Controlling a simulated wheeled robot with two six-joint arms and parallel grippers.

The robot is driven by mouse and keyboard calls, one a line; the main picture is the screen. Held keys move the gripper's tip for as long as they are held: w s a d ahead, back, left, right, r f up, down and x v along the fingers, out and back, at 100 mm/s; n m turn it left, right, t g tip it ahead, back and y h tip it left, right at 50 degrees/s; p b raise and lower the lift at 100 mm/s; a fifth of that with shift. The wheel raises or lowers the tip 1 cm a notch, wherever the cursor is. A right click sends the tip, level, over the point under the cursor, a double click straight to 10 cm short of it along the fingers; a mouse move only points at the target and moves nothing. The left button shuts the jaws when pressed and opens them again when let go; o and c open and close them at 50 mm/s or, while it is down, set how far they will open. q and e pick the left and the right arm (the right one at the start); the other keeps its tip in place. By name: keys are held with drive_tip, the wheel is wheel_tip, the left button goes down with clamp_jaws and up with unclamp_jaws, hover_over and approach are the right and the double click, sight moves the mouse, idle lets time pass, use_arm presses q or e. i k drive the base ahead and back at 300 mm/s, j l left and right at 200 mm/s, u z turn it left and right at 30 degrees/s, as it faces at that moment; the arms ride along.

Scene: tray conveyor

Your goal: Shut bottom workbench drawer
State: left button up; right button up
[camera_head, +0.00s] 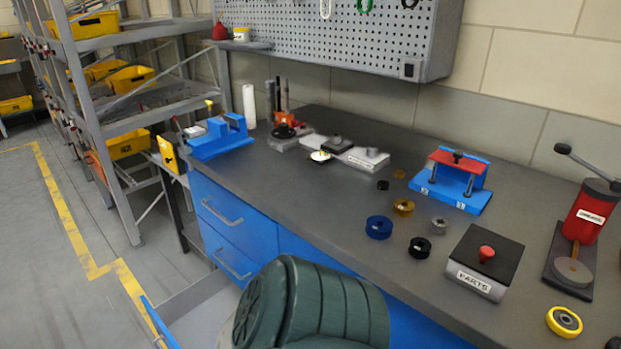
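The workbench (330,215) has a dark grey top and blue drawers at its left end. The top drawer (232,212) and the middle drawer (228,252) are shut, each with a grey handle. The bottom drawer (190,305) is pulled out over the floor. Its grey inside shows, and the edge of its blue front (158,322) is at the lower left. Its right part is hidden behind a green padded backrest. Neither of my grippers is in view.
The green backrest (310,305), apparently a chair, stands before the bench, close to the open drawer. A metal rack (95,110) with yellow bins is at the left. The floor by the yellow line (60,210) is clear. Fixtures, rollers and a parts box (482,262) lie on the bench.

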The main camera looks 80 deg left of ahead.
sight(193, 318)
drive_tip(key=l+u, duration=0.1)
drive_tip(key=u, duration=3.8)
drive_tip(key=i+j, duration=0.05)
